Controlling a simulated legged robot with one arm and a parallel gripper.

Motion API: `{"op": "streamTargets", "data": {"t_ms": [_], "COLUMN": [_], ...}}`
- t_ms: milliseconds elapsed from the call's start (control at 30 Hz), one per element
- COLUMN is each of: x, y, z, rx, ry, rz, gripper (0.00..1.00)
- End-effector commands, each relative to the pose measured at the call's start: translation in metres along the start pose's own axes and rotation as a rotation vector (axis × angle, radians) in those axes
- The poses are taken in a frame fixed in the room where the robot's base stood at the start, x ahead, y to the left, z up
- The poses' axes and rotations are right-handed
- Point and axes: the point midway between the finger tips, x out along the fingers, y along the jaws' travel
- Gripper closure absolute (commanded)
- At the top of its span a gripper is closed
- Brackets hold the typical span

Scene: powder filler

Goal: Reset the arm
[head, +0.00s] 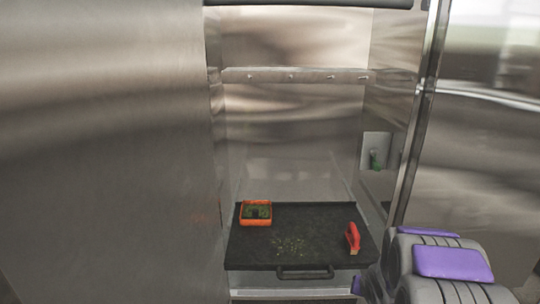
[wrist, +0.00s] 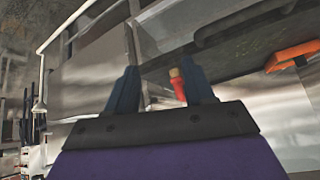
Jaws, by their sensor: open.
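My gripper (wrist: 162,78) is open in the wrist view, its two dark blue fingers spread apart. A small red thing with a tan tip (wrist: 178,85) shows between the fingers; it looks farther back, and I see no contact. My grey and purple arm (head: 452,264) is at the lower right of the head view, in front of the steel cabinet and right of the black tray (head: 330,258). The gripper's fingers cannot be made out clearly in the head view.
The black tray has a front handle (head: 305,273), an orange square container (head: 256,213), a red-handled tool (head: 352,238) and scattered yellowish powder (head: 288,246). Steel walls flank the opening.

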Motion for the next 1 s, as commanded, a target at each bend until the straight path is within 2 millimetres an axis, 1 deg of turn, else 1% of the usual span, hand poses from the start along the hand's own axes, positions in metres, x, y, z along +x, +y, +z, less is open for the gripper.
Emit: {"op": "streamTargets", "data": {"t_ms": [33, 167, 267, 367, 567, 600, 667, 767, 800, 900, 1000], "x": [-0.018, -0.063, -0.098, -0.134, -0.205, -0.220, -0.241, -0.277, -0.290, -0.321, -0.344], "y": [-0.001, 0.002, 0.002, 0.001, -0.004, -0.006, -0.008, -0.012, -0.013, -0.016, -0.017], "z": [0.002, 0.019, 0.035, 0.056, 0.109, 0.122, 0.139, 0.171, 0.184, 0.214, 0.237], "rx": [-0.016, -0.054, -0.080, -0.106, -0.161, -0.175, -0.194, -0.231, -0.246, -0.285, -0.316], "ry": [-0.019, -0.100, -0.167, -0.240, -0.401, -0.437, -0.485, -0.569, -0.607, -0.683, -0.741], "rz": [0.024, 0.087, 0.122, 0.145, 0.153, 0.150, 0.140, 0.114, 0.103, 0.070, 0.040], "gripper": [0.47, 0.47, 0.47, 0.47, 0.47, 0.47, 0.47, 0.47, 0.47, 0.47, 0.47]}}
